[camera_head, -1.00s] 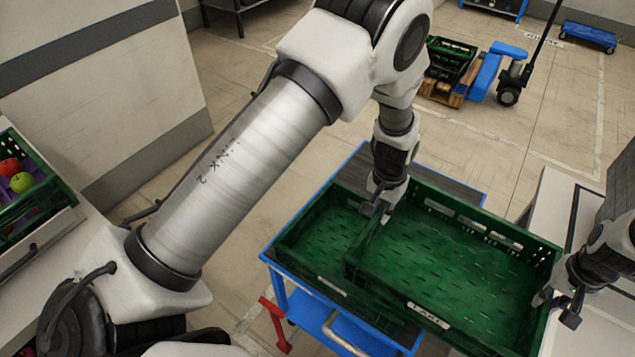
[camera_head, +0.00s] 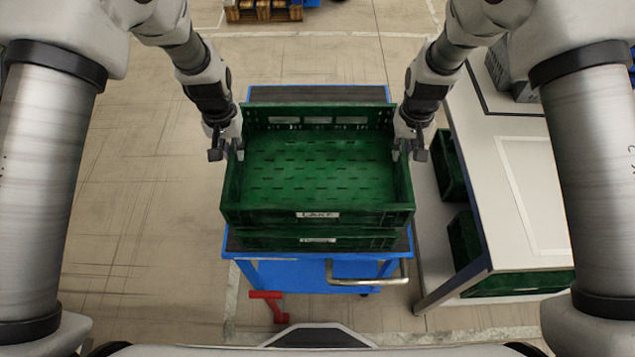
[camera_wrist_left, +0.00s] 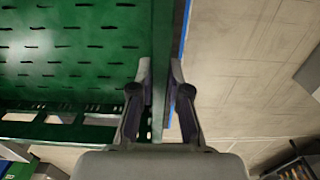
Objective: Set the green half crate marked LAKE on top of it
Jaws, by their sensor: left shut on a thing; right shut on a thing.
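The green half crate marked LAKE (camera_head: 270,216) is empty and looks level in the head view. It lies squarely over a second green crate (camera_head: 275,241), of which only the front wall and its label show. Whether the two touch I cannot tell. My left gripper (camera_head: 228,148) is shut on the LAKE crate's left side wall; in the left wrist view its fingers (camera_wrist_left: 160,88) straddle that wall (camera_wrist_left: 162,45). My right gripper (camera_head: 405,150) is shut on the right side wall. The lower crate's inside is hidden.
The lower crate stands on a blue cart (camera_head: 290,272) with a dark top and a metal handle (camera_head: 365,281). A white table (camera_head: 525,200) with green crates beneath stands close on the right. The floor on the left is clear.

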